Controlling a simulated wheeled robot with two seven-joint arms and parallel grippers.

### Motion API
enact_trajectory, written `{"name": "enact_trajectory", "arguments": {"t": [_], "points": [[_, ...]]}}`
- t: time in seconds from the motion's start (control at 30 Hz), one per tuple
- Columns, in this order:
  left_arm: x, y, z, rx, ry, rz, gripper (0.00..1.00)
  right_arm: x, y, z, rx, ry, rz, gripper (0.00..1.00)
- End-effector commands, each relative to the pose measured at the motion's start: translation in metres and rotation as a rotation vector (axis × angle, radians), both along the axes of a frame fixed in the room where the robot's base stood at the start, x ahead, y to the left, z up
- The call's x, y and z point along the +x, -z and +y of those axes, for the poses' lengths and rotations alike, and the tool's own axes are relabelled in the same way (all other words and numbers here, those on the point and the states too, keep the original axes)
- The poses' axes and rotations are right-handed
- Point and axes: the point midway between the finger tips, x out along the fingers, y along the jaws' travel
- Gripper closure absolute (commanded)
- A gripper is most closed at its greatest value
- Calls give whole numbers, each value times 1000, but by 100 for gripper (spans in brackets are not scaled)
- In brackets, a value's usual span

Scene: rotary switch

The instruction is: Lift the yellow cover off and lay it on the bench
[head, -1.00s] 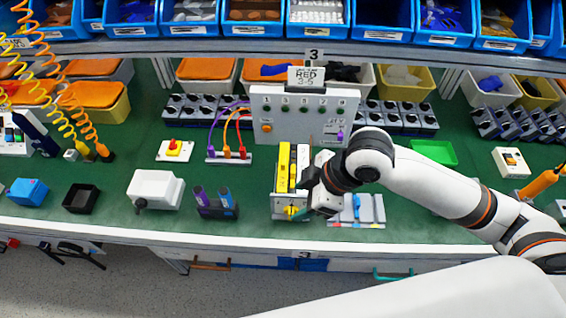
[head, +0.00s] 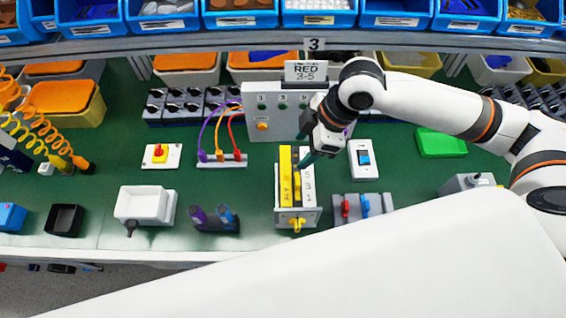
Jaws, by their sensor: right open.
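The yellow cover (head: 285,178) is a long upright strip with dark lettering. It sits on the left part of a small grey switch unit (head: 312,217) on the green bench (head: 390,172). A white panel marked 5, 3, 1 (head: 309,182) is beside it on the right. A yellow rotary handle (head: 297,224) shows at the unit's front. My right gripper (head: 306,161) is open, pointing down over the far end of the unit, just right of the cover's top. Its dark body hides part of the area behind; contact with the unit cannot be told. My left gripper is not in view.
A grey panel (head: 285,124) with a RED 3-5 sign (head: 306,71) stands behind. A blue rocker switch (head: 364,158) and a block with red and blue levers (head: 362,207) are to the right. A white box (head: 143,204) is left.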

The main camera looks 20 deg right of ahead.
Motion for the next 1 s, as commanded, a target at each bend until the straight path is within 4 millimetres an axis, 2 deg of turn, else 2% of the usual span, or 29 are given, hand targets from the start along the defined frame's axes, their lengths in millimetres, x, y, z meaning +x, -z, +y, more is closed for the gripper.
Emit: {"name": "enact_trajectory", "arguments": {"t": [0.1,0.27,0.47,0.6,0.7,1.0], "points": [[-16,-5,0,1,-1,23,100,1,19,9,2,-2,4,42],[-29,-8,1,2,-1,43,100,5,39,16,1,1,1,42],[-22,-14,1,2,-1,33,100,7,52,20,1,0,2,42],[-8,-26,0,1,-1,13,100,11,72,24,1,1,3,42],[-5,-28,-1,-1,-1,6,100,12,86,29,1,-1,2,42],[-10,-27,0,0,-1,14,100,14,94,31,0,-1,-1,42]]}}
